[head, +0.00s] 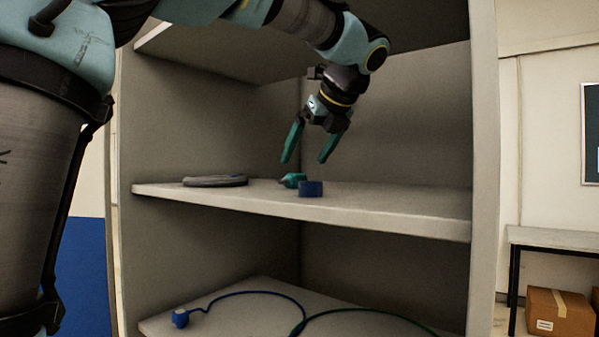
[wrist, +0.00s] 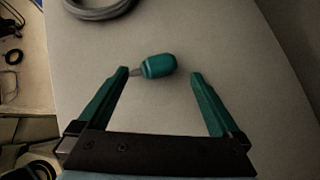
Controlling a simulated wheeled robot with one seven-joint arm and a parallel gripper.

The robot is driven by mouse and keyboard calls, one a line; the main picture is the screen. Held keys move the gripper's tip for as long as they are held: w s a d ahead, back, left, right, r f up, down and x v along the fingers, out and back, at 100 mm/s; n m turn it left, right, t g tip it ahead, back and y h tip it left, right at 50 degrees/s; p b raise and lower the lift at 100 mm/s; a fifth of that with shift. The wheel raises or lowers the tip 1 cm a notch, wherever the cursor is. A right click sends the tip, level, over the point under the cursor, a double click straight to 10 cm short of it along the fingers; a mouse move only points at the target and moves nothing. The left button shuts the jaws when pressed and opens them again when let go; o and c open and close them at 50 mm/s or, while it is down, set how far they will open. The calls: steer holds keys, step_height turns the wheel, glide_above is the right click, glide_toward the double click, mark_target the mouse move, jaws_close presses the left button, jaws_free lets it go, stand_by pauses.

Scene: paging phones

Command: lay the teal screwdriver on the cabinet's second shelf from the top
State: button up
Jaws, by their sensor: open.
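The teal screwdriver (head: 293,179) lies on the middle shelf (head: 400,212) of the grey cabinet (head: 484,150) in the head view. In the wrist view its teal handle (wrist: 158,66) lies between the fingertips, with its short grey shank pointing left towards the left finger. My gripper (head: 305,161) is open above that shelf, its teal fingers pointing down. The open fingers (wrist: 160,74) also show in the wrist view, and nothing is clamped between them. A higher board shows from below; the cabinet's top is out of view.
A grey coil (head: 215,181) lies left of the screwdriver. A small blue object (head: 311,188) sits close to it, nearer the shelf's front edge. On the lower shelf lie a blue plug (head: 180,318) and blue and green cables. Cabinet walls enclose the sides; the shelf's right part is clear.

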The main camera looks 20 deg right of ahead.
steer(key=v, duration=0.6)
stand_by(0.4)
